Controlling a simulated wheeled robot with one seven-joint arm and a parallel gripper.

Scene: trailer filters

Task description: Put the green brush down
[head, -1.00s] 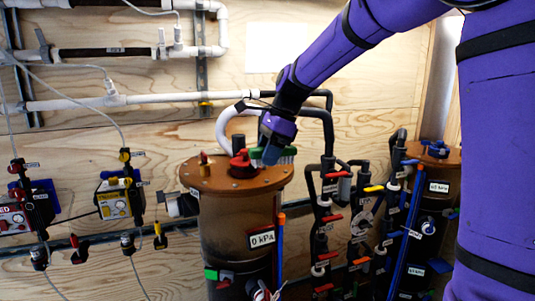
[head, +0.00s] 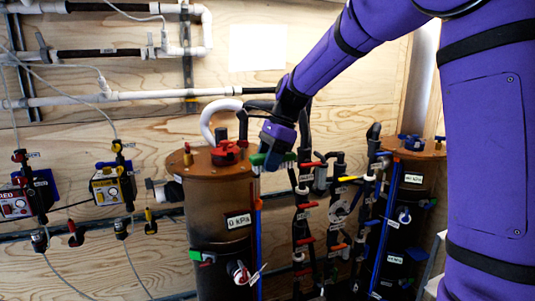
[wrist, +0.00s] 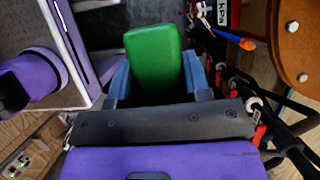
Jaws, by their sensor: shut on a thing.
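My gripper (head: 271,158) is shut on the green brush (head: 258,160) in the head view. It holds the brush at the right edge of the brown lid (head: 205,165) of the large left filter cylinder. Much of the brush is hidden behind the fingers, and I cannot tell whether it touches the lid. In the wrist view the brush's green back (wrist: 154,60) shows between my two blue fingers (wrist: 155,88); its bristles are hidden there.
A red knob (head: 226,152) stands on the lid. Dark pipes with red handles (head: 306,190) stand just right of the cylinder. A second filter (head: 410,150) is farther right. Yellow and red pump boxes (head: 108,190) hang at left.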

